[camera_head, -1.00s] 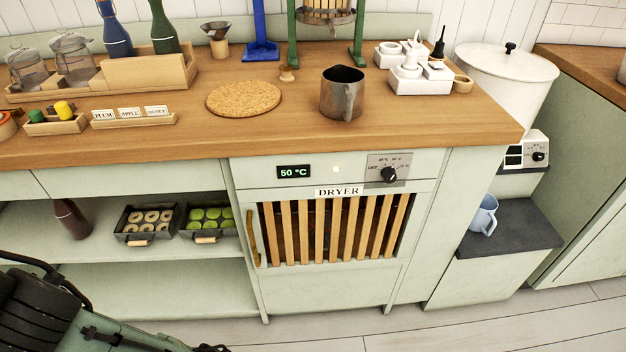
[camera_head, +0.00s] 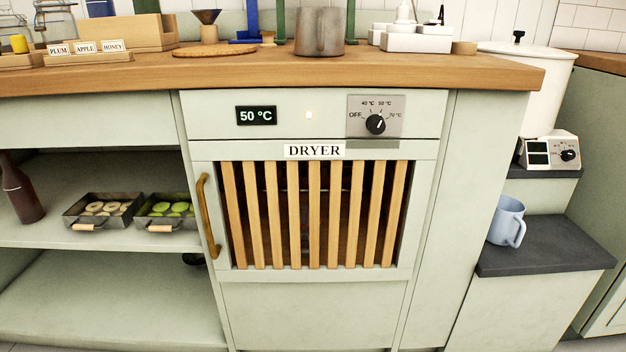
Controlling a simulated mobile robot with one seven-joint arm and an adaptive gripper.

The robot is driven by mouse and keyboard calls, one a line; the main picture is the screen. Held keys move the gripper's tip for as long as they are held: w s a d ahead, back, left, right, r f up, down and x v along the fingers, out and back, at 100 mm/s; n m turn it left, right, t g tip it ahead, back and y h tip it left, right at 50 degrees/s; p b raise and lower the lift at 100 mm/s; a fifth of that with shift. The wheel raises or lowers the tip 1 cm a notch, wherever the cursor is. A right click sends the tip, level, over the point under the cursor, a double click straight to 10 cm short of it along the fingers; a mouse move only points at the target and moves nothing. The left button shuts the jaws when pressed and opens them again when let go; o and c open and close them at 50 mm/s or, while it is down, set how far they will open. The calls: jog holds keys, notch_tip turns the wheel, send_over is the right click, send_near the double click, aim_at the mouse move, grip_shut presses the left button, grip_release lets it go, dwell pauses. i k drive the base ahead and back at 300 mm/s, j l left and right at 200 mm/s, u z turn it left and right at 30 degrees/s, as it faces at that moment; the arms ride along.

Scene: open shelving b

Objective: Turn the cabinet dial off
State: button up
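The dryer cabinet (camera_head: 315,310) stands in the middle under the wooden counter, with a slatted wooden door that is shut and a DRYER label. Its black dial (camera_head: 376,124) sits on a grey plate (camera_head: 391,103) at the upper right of its front. The plate reads OFF at the left, then 40 °C, 50 °C and 70 °C. The dial's white mark seems to point up and to the right, near 50 °C. The display (camera_head: 257,115) reads 50 °C, and a small light (camera_head: 309,115) is lit beside it. My gripper is not in view.
A brass handle (camera_head: 208,215) sticks out at the door's left. Trays (camera_head: 100,212) and a brown bottle (camera_head: 20,188) stand on the left shelf. A metal jug (camera_head: 319,32) stands on the counter (camera_head: 250,70) above. A second dialled box (camera_head: 550,151) and blue jug (camera_head: 506,220) are at right.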

aim_at(374, 123)
jog(key=j+z, duration=0.25)
jog(key=z, duration=0.15)
jog(key=k+j+z, duration=0.15)
jog(key=z, duration=0.2)
jog(key=k+j+z, duration=0.15)
jog(key=z, duration=0.25)
